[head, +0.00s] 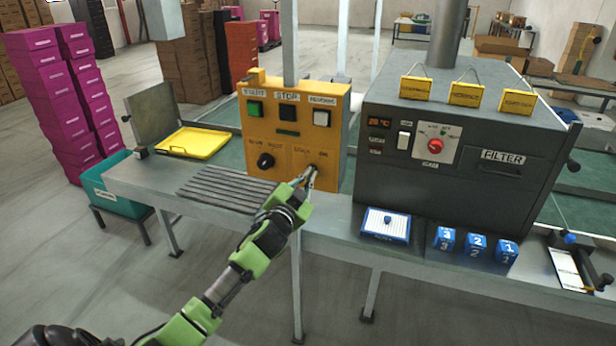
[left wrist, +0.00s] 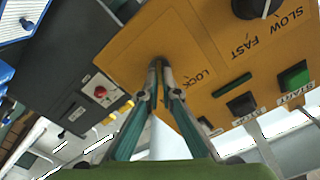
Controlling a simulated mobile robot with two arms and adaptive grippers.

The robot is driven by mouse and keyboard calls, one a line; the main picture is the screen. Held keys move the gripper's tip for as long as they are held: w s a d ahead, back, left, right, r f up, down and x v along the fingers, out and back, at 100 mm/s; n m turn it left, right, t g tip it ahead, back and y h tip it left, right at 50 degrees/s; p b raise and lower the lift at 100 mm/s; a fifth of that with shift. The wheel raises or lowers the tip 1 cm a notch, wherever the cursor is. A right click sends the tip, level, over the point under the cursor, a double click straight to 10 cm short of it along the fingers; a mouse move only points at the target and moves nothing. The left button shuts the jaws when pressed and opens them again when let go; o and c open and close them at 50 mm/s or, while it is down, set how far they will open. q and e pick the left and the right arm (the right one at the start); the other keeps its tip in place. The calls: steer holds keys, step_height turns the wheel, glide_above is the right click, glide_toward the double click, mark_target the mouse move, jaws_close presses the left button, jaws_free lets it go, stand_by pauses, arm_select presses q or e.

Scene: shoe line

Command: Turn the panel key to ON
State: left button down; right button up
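The yellow control panel (head: 330,107) stands on the bench, with a LOCK/ON key switch (head: 313,168) at its lower right. My left gripper (head: 308,180) reaches up to this switch. In the left wrist view the two fingers of my left gripper (left wrist: 157,64) come together at the panel face beside the LOCK label, closed on the small key. The fingertips hide most of the key, so its exact angle cannot be read. The panel (left wrist: 190,40) fills the upper right of that view. My right gripper is not in view.
A black SLOW/FAST knob (head: 265,160) sits left of the switch, below the green (head: 255,108), black and white buttons. A dark grey machine (head: 400,180) with a red knob (head: 435,145) stands close on the right. A yellow tray (head: 192,143) and blue blocks (head: 476,244) lie on the bench.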

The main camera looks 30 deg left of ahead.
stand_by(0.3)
arm_select(q)
steer(key=c, duration=2.3)
jaws_free()
steer(key=v, duration=1.2)
